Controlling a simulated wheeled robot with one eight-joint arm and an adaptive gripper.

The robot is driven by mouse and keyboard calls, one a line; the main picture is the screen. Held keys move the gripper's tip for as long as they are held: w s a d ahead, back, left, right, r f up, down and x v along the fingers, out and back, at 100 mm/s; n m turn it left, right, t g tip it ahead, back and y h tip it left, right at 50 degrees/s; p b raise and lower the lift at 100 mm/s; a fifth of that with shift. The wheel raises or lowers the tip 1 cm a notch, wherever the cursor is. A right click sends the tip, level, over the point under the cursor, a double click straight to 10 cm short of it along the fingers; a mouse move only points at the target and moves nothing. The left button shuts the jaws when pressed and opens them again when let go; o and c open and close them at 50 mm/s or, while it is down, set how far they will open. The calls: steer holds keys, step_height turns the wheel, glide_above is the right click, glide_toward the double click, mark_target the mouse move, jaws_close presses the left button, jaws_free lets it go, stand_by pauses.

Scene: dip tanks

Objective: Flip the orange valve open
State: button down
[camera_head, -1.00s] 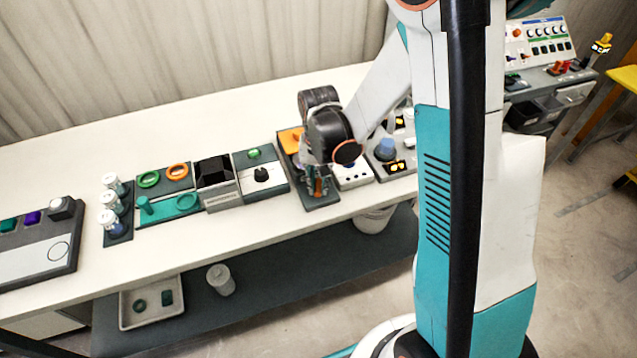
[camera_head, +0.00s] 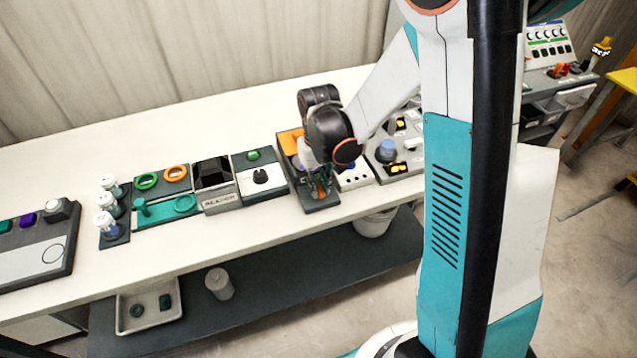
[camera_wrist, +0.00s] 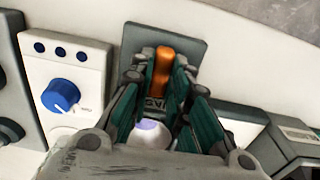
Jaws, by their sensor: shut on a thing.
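The orange valve handle (camera_wrist: 165,68) stands out from a dark grey base plate (camera_wrist: 190,42) in the wrist view. My gripper (camera_wrist: 163,85) has its green-padded fingers on both sides of the handle and is shut on it. The fingers hide its lower part. A pale round part (camera_wrist: 151,134) shows between the fingers, nearer the camera. In the head view my gripper (camera_head: 316,183) reaches down over the dark plate, and a bit of the orange handle (camera_head: 322,190) shows at the fingers. The handle's exact angle is hard to tell.
A white box with a blue knob (camera_wrist: 61,95) stands close beside the valve plate. In the head view a black-knob unit (camera_head: 262,177) is left of the plate, and a grey panel with a blue dome (camera_head: 387,149) is right. The table behind is clear.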

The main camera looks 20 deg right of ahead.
mark_target(319, 187)
steer(key=c, duration=1.5)
jaws_free()
step_height(319, 187, up, 12)
steer(key=shift+f, duration=0.1)
